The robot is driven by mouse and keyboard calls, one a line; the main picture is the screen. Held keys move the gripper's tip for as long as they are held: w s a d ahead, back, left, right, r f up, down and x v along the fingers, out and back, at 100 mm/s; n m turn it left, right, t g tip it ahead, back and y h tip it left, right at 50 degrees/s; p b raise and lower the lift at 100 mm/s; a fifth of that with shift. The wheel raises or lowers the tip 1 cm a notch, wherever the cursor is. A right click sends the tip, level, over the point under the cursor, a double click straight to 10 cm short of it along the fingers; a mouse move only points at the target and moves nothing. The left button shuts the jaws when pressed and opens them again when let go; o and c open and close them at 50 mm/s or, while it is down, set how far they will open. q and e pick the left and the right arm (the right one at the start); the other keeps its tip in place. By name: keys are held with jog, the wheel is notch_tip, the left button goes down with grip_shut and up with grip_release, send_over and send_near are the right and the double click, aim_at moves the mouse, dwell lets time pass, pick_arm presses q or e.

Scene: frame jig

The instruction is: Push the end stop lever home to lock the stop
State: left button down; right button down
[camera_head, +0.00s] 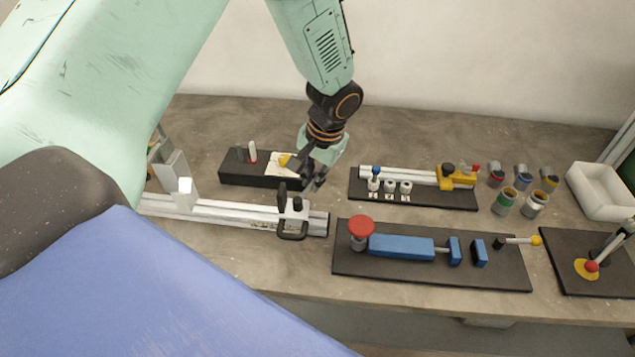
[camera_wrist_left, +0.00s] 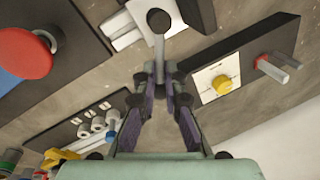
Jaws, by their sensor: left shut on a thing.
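The end stop (camera_head: 293,214) is a pale block with dark parts, sitting near the right end of the aluminium rail (camera_head: 220,208). My left gripper (camera_head: 313,183) is just behind the stop, reaching down from above. In the left wrist view my left gripper (camera_wrist_left: 160,82) is shut on the free end of the lever. In the head view the fingers largely hide that end. My right gripper is not in view.
A dark board with a red button (camera_head: 361,228) and blue blocks lies right of the rail end. Cups (camera_head: 505,200) and a white bin (camera_head: 599,190) stand far right.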

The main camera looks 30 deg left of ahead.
pick_arm(q)
jog(key=n, duration=0.1)
jog(key=a+n, duration=0.1)
jog(key=n, duration=0.1)
jog(key=s+a+n+g+p, duration=0.1)
jog(key=n, duration=0.1)
jog(key=shift+a+f, duration=0.1)
jog(key=shift+f, duration=0.15)
dwell(0.5)
jog(key=c, duration=1.4)
grip_release()
jog(key=shift+w+r, duration=0.2)
jog(key=shift+w, duration=0.1)
jog(key=v, duration=1.2)
jog(key=shift+a, duration=0.1)
